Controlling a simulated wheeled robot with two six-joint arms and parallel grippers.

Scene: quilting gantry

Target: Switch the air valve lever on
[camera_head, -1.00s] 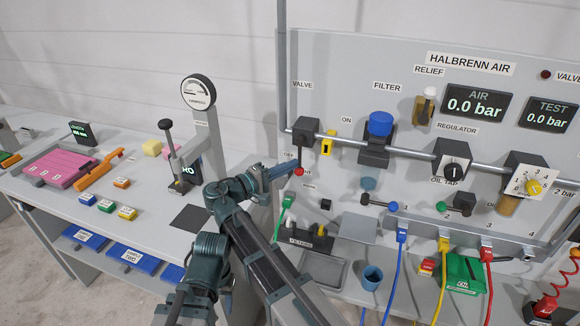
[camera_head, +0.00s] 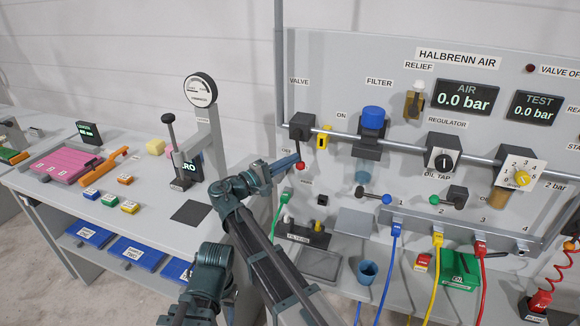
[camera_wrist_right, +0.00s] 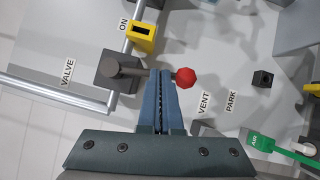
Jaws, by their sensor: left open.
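The air valve is a dark hub (camera_head: 302,122) on the grey pipe under the VALVE label. Its lever hangs down, away from the ON label, and ends in a red knob (camera_head: 300,166); in the wrist view the knob (camera_wrist_right: 185,77) sits right of the fingers. My right gripper (camera_head: 293,160) is at the lever; its fingers (camera_wrist_right: 161,74) are together, with tips against or just beside the stem. I cannot tell whether they touch it. The stem crosses the tips rather than being clamped. My left gripper (camera_head: 185,317) is low at the bottom edge, partly cut off, away from the valve.
A yellow block (camera_head: 323,138) sits on the panel beside the hub, near ON. The filter (camera_head: 372,130) and regulator (camera_head: 443,154) stand further right. Below are a green-handled hose (camera_head: 286,198) and a small black peg (camera_head: 322,199). A gauge stand (camera_head: 201,90) rises at left.

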